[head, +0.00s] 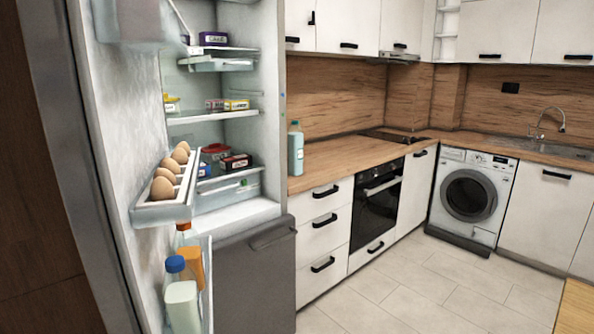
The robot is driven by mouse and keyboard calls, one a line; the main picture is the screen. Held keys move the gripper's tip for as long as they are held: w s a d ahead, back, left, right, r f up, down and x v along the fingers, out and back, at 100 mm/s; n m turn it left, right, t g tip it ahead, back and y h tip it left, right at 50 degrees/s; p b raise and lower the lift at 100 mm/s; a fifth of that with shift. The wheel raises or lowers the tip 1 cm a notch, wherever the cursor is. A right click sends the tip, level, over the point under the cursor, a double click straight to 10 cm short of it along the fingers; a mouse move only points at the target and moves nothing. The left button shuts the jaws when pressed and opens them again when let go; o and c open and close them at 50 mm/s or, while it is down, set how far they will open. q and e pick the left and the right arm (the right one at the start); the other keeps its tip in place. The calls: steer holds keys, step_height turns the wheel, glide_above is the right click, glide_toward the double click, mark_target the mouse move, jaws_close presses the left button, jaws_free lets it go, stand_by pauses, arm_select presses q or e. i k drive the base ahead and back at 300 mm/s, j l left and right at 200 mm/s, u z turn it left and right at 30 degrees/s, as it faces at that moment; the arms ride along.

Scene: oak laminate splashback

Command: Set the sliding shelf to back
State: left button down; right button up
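An open fridge stands at the left in the head view, its door (130,130) swung toward me. Inside are several shelves: an upper shelf (222,64) with a dark box on it, a middle shelf (212,116) with small boxes, and a lower shelf (232,178) with dark boxes and a red-lidded item. The upper and lower shelves have tray-like parts under them. I cannot tell which one is the sliding shelf or how far out it stands. Neither of my grippers is in view.
The door holds an egg rack (160,212) with several eggs and a lower bin with bottles (182,305). A wooden counter (345,154) with a bottle (295,150), an oven (377,200) and a washing machine (471,198) stand to the right. The tiled floor (420,285) is clear.

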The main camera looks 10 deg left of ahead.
mark_target(194, 52)
steer(key=j, duration=0.7)
steer(key=i+j+u, duration=0.15)
steer(key=j, duration=1.25)
steer(key=i+l+u, duration=0.2)
steer(key=l, duration=0.2)
steer(key=i+l+u, duration=0.15)
steer(key=l, duration=0.2)
steer(key=l+u, duration=0.2)
steer(key=l, duration=0.2)
steer(key=i+l, duration=0.1)
steer(key=l, duration=0.25)
steer(key=i+l, duration=0.15)
steer(key=l, duration=0.2)
steer(key=i+l, duration=0.1)
steer(key=l, duration=0.3)
